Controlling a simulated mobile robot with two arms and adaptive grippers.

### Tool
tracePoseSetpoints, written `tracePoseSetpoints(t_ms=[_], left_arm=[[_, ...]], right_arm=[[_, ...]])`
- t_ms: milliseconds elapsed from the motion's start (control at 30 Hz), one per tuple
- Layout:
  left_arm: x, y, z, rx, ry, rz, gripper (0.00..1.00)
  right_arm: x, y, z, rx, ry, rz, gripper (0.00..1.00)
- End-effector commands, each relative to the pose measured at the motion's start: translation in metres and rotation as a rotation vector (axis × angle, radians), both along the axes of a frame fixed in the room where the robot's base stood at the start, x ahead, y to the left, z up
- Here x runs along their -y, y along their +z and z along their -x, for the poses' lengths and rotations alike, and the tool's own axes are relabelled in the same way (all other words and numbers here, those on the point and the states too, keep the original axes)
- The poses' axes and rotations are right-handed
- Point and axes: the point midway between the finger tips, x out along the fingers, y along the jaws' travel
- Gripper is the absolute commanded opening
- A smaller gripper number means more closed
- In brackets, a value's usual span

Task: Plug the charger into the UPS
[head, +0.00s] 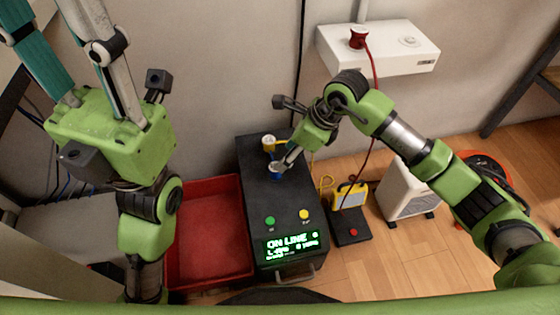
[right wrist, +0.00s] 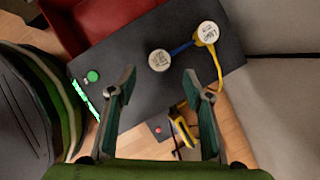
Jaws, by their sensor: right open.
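The UPS (head: 255,205) is a dark box on the floor with a lit green display reading ON LINE. Two round, pale-topped plugs are on its top. One is yellow (head: 268,143) with a yellow cord; the other is blue (head: 276,171) with a blue cord. The right wrist view shows the yellow plug (right wrist: 208,33) and the blue plug (right wrist: 159,60). My right gripper (right wrist: 160,76) is open, its fingertips either side of the view just short of the blue plug; contact cannot be told. My left gripper (head: 50,15) is open and empty at upper left, its tips near or past the frame edge.
A red tray (head: 210,235) lies left of the UPS. A white wall box (head: 385,50) bears a red plug (head: 358,38) with a red cord. A yellow device (head: 350,195), a dark pad with a red button (head: 352,233) and a white heater (head: 405,190) stand to the right.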

Motion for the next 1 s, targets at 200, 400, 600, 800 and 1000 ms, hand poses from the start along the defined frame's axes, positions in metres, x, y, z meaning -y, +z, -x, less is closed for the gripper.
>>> tracePoseSetpoints(t_ms=[200,400,600,800,1000], left_arm=[[0.000,0.000,0.000,0.001,0.000,-0.001,0.40],[0.000,0.000,0.000,0.001,0.000,-0.001,0.40],[0.000,0.000,0.000,0.001,0.000,-0.001,0.40],[0.000,0.000,0.000,0.001,0.000,-0.001,0.40],[0.000,0.000,0.000,0.000,0.000,-0.001,0.40]], right_arm=[[0.012,0.027,0.005,0.000,0.000,0.000,0.46],[0.014,0.033,0.006,0.000,0.000,0.000,0.46],[0.014,0.033,0.006,0.000,0.000,0.000,0.46],[0.014,0.032,0.006,-0.001,0.000,0.000,0.46],[-0.018,0.037,0.020,-0.020,0.015,-0.126,0.46]])
